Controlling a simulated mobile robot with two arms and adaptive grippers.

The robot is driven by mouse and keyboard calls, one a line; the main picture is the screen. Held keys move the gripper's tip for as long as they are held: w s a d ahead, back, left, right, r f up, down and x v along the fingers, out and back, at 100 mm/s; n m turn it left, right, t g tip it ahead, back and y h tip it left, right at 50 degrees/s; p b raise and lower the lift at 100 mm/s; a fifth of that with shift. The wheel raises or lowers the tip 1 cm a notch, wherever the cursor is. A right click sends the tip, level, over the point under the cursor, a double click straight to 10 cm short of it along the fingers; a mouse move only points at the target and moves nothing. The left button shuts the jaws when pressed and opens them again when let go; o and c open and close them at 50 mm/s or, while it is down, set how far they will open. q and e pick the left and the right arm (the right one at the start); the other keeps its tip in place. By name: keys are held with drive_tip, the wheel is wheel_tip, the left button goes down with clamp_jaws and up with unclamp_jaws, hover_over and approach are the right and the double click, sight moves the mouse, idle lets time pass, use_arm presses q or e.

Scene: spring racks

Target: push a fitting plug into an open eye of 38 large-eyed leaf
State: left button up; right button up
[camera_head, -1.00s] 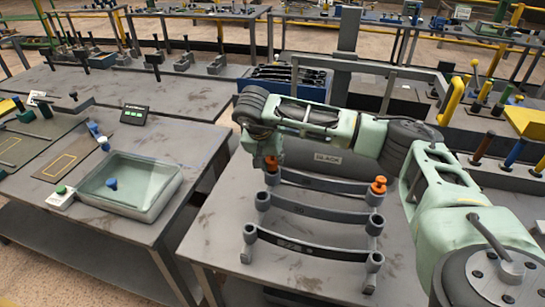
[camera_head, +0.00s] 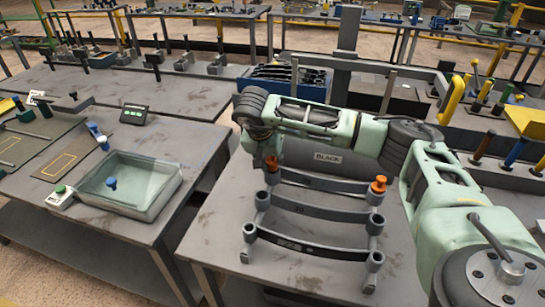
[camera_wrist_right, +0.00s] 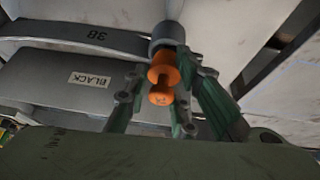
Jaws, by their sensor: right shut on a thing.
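The leaf marked 38 (camera_wrist_right: 97,36) is a grey curved bar with a round eye (camera_wrist_right: 168,33) at its end in the right wrist view. My right gripper (camera_wrist_right: 165,95) is shut on an orange plug (camera_wrist_right: 162,72) at that eye. The plug's far end meets the eye; how deep it sits is hidden. In the head view the right gripper (camera_head: 270,162) is over the left end of the farthest of three leaves on the rack. Another orange plug (camera_head: 378,184) stands in that leaf's right-end eye. The left gripper is out of view.
A panel marked BLACK (camera_head: 328,158) stands behind the leaves. A blue bin of dark leaves (camera_head: 280,78) is farther back. A glassy tray with a blue knob (camera_head: 150,212) is on the left table. The rack table's front-left corner (camera_head: 205,240) is clear.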

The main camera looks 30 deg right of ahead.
drive_tip(key=shift+f+b, duration=0.6)
drive_tip(key=shift+f, duration=0.4)
drive_tip(key=o, duration=1)
drive_tip(key=shift+o, duration=0.2)
drive_tip(key=o, duration=0.5)
drive_tip(key=shift+r, duration=0.15)
drive_tip(key=shift+r+p, duration=2.3)
drive_tip(key=shift+r, duration=1.1)
